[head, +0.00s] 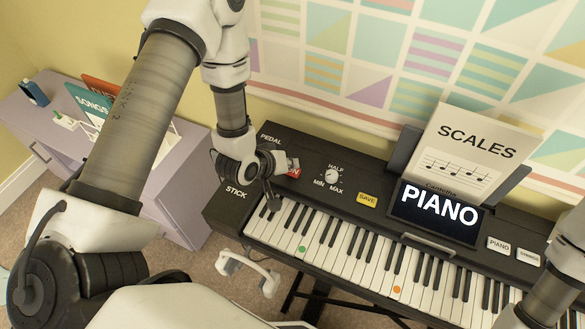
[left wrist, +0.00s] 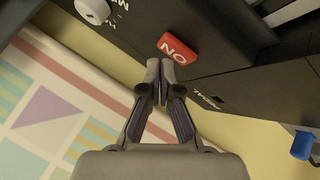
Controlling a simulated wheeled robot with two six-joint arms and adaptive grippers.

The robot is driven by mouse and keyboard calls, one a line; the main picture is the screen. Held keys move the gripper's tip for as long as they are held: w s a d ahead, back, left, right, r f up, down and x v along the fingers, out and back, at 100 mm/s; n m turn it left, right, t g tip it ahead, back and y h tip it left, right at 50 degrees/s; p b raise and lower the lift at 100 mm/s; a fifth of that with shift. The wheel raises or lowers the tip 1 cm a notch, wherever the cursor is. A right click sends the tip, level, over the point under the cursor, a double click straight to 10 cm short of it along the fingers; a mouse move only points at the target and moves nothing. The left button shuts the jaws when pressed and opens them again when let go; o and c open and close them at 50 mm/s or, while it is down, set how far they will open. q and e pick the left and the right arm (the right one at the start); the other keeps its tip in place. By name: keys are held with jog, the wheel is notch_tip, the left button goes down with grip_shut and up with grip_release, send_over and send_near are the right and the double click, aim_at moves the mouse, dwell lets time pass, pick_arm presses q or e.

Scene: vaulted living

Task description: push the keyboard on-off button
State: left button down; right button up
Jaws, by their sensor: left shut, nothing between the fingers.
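The black keyboard (head: 325,140) stands along the wall. Its red on-off button (head: 294,172) sits on the top panel at the left, partly hidden by my left gripper (head: 280,162). In the left wrist view the button (left wrist: 179,47) shows the white letters ON and looks tilted. My left gripper also shows there (left wrist: 160,66), its fingers closed together and empty. The fingertips are right beside the button's edge; I cannot tell whether they touch it. My right gripper is out of view.
A volume knob (head: 332,175) and a yellow SAVE button (head: 367,200) lie right of the on-off button. A PIANO screen (head: 437,212) and SCALES sheet (head: 468,150) stand farther right. A purple cabinet (head: 185,185) is at the left. The patterned wall is close behind.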

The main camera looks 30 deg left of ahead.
pick_arm(q)
notch_tip(320, 180, up, 6)
jog(key=p, duration=0.4)
jog(key=shift+r+p, duration=0.1)
jog(key=shift+p, duration=0.3)
